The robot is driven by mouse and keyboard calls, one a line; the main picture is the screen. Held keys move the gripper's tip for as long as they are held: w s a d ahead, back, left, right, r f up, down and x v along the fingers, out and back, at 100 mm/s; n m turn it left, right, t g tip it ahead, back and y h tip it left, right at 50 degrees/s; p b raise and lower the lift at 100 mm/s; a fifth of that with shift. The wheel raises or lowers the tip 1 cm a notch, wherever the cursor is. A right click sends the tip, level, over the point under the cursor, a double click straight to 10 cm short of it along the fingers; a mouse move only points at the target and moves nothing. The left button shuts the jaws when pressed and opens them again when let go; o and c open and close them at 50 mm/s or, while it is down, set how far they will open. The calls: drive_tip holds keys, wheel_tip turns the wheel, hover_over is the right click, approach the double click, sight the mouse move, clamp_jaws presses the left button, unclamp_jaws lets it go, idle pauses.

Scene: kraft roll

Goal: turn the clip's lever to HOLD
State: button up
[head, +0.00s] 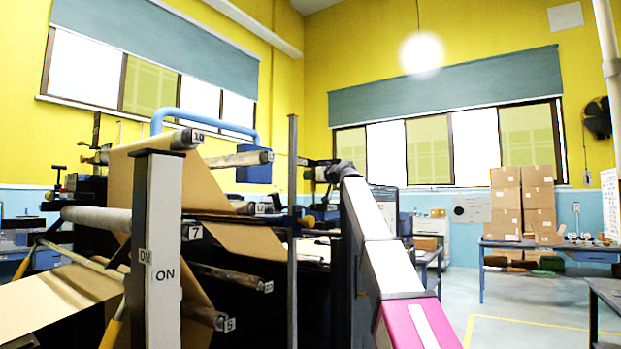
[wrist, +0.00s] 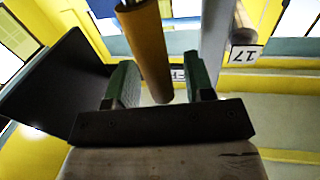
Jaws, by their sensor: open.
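In the wrist view my gripper (wrist: 163,78) is open, with one green finger on each side. An orange-yellow rod (wrist: 147,45), which may be the clip's lever, comes down from the top of the picture with its end in the gap between the fingers. I see space on both sides of it; contact is not clear. A small white label (wrist: 178,74) is partly hidden behind the right finger and its word cannot be read. In the head view my gripper cannot be made out past the dark end of my arm, and no HOLD mark can be read.
A numbered roller machine with brown kraft web (head: 205,190) fills the left and middle. A post with an ON label (head: 167,275) stands in front. A table (head: 550,246) and stacked boxes (head: 522,200) stand right; floor there is open.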

drive_tip(key=shift+w+a, duration=0.45)
drive_tip(key=shift+w, duration=0.05)
clamp_jaws()
drive_tip(key=shift+s, duration=0.1)
drive_tip(key=shift+s+a+f+n+y, duration=0.45)
drive_tip(key=shift+s+a+f+n, duration=0.9)
drive_tip(key=shift+n, duration=0.9)
drive_tip(key=shift+s+a+f+n+y, duration=0.5)
drive_tip(key=shift+s+a+f+n, duration=0.3)
drive_tip(key=shift+s+n, duration=1.25)
drive_tip(key=shift+s+a+f+n+y, duration=0.45)
drive_tip(key=shift+s+a+f+n, duration=0.7)
drive_tip(key=shift+n, duration=1.35)
drive_tip(key=shift+s+d, duration=0.15)
drive_tip(key=shift+s, duration=0.05)
